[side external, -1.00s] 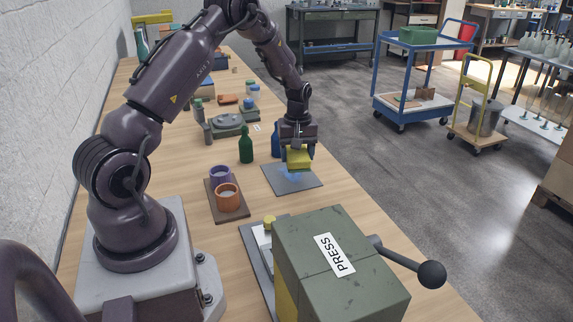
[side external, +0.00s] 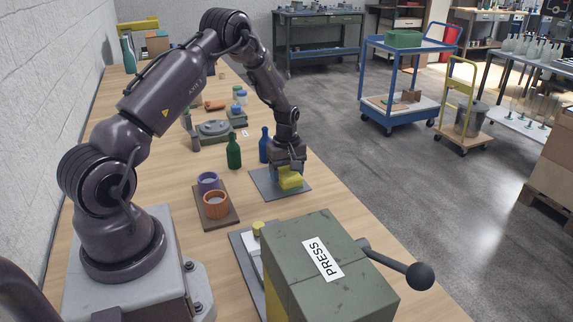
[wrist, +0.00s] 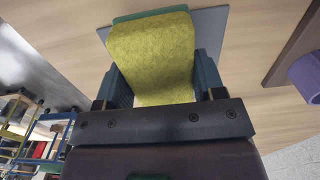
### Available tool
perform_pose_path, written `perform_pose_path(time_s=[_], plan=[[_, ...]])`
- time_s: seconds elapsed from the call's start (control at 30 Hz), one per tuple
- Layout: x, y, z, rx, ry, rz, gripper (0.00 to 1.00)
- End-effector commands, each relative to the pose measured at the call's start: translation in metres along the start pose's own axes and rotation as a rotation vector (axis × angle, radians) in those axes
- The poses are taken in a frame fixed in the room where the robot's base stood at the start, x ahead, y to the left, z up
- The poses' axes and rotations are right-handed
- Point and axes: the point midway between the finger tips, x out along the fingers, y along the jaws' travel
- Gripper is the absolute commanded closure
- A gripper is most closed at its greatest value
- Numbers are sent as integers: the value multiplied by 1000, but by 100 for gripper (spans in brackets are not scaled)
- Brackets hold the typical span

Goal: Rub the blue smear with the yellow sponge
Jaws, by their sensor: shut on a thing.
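My gripper (side external: 288,165) is shut on the yellow sponge (side external: 290,178), which sits low over the grey plate (side external: 264,187) and seems to touch it. In the wrist view the sponge (wrist: 150,55) fills the space between the two blue-grey fingers, with a green layer along its far edge. Part of the plate (wrist: 211,30) shows beside it. The blue smear does not show now; the sponge and gripper cover that part of the plate.
A green bottle (side external: 234,152) and a blue bottle (side external: 265,147) stand just behind the plate. Purple (side external: 208,182) and orange (side external: 215,206) cups stand on a brown board at left. The green press (side external: 330,265) stands in front. Bare wood lies right of the plate.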

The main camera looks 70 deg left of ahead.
Motion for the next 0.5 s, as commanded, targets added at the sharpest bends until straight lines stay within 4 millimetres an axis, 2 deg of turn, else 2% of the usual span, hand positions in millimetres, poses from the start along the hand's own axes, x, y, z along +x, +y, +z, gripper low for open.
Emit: perform_pose_path(time_s=[0.23,0.27,0.5], plan=[[29,0,-2,-1,0,0,56],[24,1,-6,-1,2,3,59],[28,0,-28,-2,1,2,59]])
